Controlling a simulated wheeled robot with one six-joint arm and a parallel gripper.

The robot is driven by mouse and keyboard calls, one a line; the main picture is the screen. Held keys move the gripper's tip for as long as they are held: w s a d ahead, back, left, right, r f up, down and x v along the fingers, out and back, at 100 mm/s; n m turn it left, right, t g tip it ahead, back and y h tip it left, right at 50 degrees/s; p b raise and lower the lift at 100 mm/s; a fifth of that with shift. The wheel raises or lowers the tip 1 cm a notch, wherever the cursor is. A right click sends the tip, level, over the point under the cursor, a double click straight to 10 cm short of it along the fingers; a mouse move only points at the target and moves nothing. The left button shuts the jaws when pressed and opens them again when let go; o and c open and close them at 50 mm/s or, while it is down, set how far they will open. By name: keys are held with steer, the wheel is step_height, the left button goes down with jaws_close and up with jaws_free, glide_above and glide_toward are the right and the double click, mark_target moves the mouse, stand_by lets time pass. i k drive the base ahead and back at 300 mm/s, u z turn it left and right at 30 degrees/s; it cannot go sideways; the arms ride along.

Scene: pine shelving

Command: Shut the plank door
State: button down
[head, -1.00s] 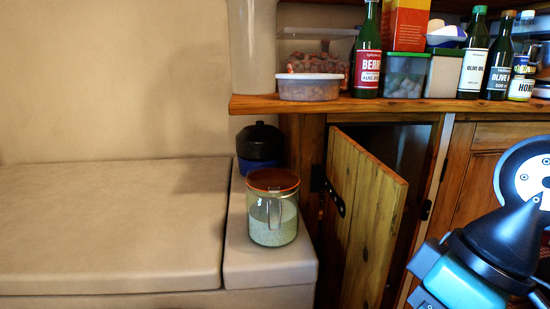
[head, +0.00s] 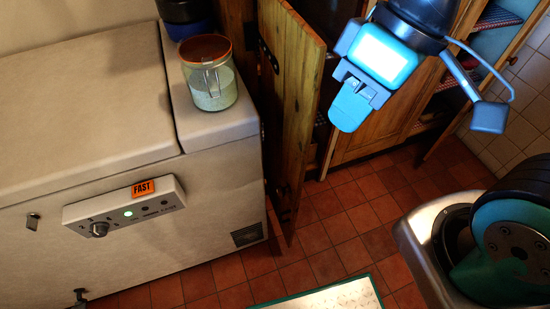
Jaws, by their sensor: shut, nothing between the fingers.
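The plank door (head: 298,95) is a tall yellow-brown wooden door with dark metal hinges along its left side. It stands open, swung out from the cabinet towards me, with its edge facing me. A dark gap shows between it and the cabinet front to its right. My gripper (head: 348,110) is blue, shut and empty. It hangs to the right of the door's free edge, in front of the cabinet, and appears apart from the door. The lower end of the door is near the tiled floor.
A beige chest freezer (head: 215,125) with a control panel (head: 125,208) stands close left of the door. A glass jar (head: 212,82) and a dark blue-banded pot (head: 183,12) stand on it. Another cabinet door (head: 480,90) is open at right. A green-edged mat (head: 335,297) lies on the red tiles.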

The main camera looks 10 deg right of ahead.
mark_target(292, 56)
steer(key=u, duration=0.1)
steer(key=k, duration=0.35)
steer(key=u, duration=0.65)
